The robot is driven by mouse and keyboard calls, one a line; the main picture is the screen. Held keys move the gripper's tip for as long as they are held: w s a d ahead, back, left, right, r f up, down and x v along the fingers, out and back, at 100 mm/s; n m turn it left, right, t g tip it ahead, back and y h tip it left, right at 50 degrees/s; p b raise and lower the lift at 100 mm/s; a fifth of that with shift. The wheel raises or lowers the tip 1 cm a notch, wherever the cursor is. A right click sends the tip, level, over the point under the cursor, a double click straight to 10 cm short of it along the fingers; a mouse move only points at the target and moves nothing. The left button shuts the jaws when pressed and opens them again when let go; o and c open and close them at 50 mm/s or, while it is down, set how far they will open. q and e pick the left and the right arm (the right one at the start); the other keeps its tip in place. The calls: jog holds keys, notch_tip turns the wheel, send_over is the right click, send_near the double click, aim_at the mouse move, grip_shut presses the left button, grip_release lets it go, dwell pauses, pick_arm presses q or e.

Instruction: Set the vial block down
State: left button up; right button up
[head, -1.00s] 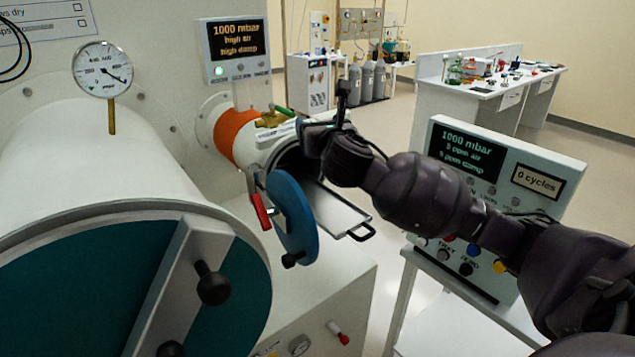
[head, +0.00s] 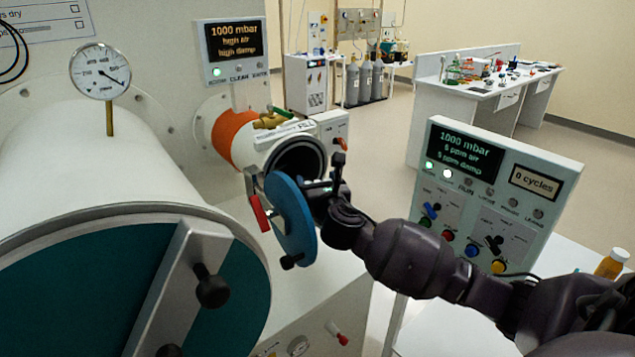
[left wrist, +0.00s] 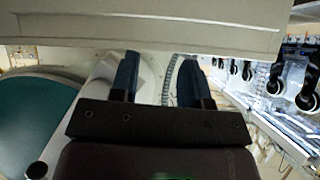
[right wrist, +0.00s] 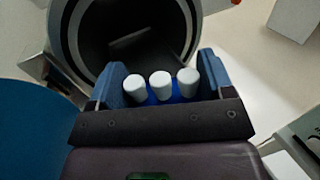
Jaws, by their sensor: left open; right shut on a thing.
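The vial block (right wrist: 194,99) is blue and carries three white-capped vials (right wrist: 160,86). In the right wrist view it sits between the two fingers of my right gripper (right wrist: 160,80), which is shut on it. In the head view my right gripper (head: 322,188) is just outside the open mouth of the small antechamber (head: 299,160), beside its blue door (head: 291,222). The block cannot be made out clearly there. My left gripper (left wrist: 158,85) is open and empty in the left wrist view, and is outside the head view.
The large chamber's teal door (head: 70,290) fills the lower left. A red-handled latch (head: 258,213) is by the small door. A control panel (head: 520,190) stands to the right, near an orange bottle (head: 612,264) on a white table. Open floor lies behind.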

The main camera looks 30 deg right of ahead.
jog(key=shift+f, duration=0.1)
jog(key=o, duration=1.1)
jog(key=shift+o, duration=0.2)
jog(key=b+v, duration=0.1)
jog(key=v, duration=0.5)
jog(key=shift+s, duration=0.15)
jog(key=shift+s+a, duration=0.25)
jog(key=shift+s, duration=0.35)
